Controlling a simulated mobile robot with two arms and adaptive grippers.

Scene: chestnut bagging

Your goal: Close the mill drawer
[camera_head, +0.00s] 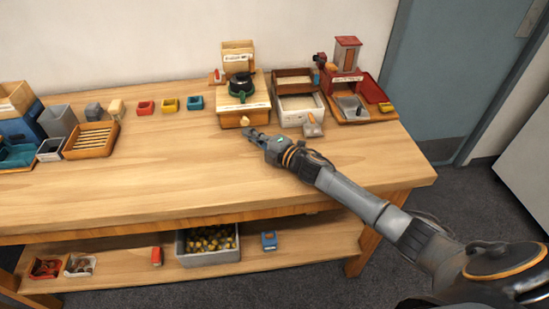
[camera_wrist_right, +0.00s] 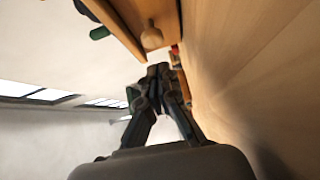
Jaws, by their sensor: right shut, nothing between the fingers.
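The mill (camera_head: 243,97) is a light wooden box with a dark and green grinding part on top, standing at the back middle of the table. Its drawer front (camera_head: 231,121) faces me and has a round wooden knob (camera_head: 244,121). The knob shows close in the right wrist view (camera_wrist_right: 152,38), under the wooden front (camera_wrist_right: 122,18). My right gripper (camera_head: 249,132) is shut and empty, just in front of the knob and a little to its right. I cannot tell whether it touches the drawer, or how far out the drawer stands. My left gripper is not in view.
Right of the mill stand a wooden box with a white tray (camera_head: 299,104), a small scoop (camera_head: 312,126) and a red machine (camera_head: 346,56). Small coloured trays (camera_head: 170,104) and a slatted wooden tray (camera_head: 91,140) lie left. The table front (camera_head: 150,195) is clear.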

